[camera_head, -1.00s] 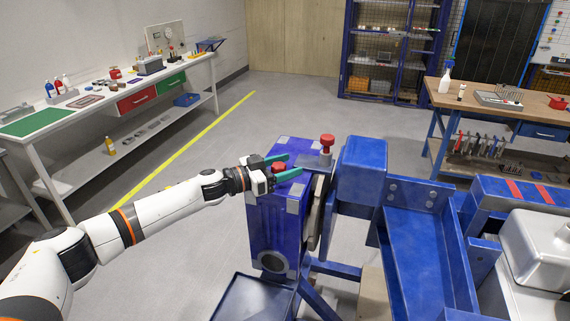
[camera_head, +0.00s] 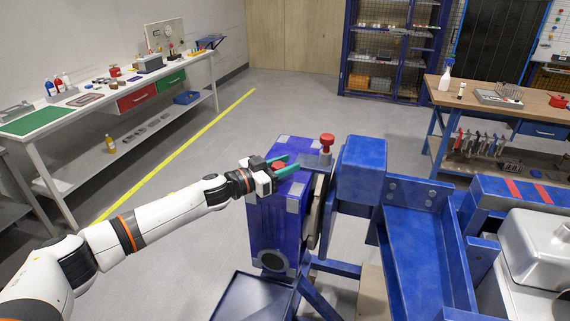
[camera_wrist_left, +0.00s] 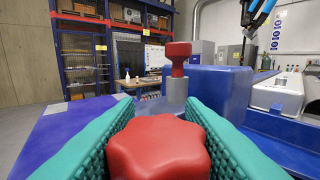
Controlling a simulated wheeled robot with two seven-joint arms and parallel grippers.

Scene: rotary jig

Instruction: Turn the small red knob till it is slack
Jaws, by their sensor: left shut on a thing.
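A red star-shaped knob (camera_head: 279,165) sits on top of the blue box (camera_head: 270,222) of the jig. My left gripper (camera_head: 291,161), with green ribbed fingers, is shut on it from the left. In the left wrist view the knob (camera_wrist_left: 158,148) fills the space between the two fingers, its lobed top facing up. Its shaft is hidden. A second, taller red knob (camera_head: 327,142) stands upright on a grey base just beyond the fingertips, apart from them; it also shows in the left wrist view (camera_wrist_left: 178,58). My right gripper is out of view.
The jig's blue block (camera_head: 362,170) and blue trough (camera_head: 425,245) lie to the right of the box. A white bench (camera_head: 60,120) stands at the left, a wooden-topped bench (camera_head: 535,108) at the right.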

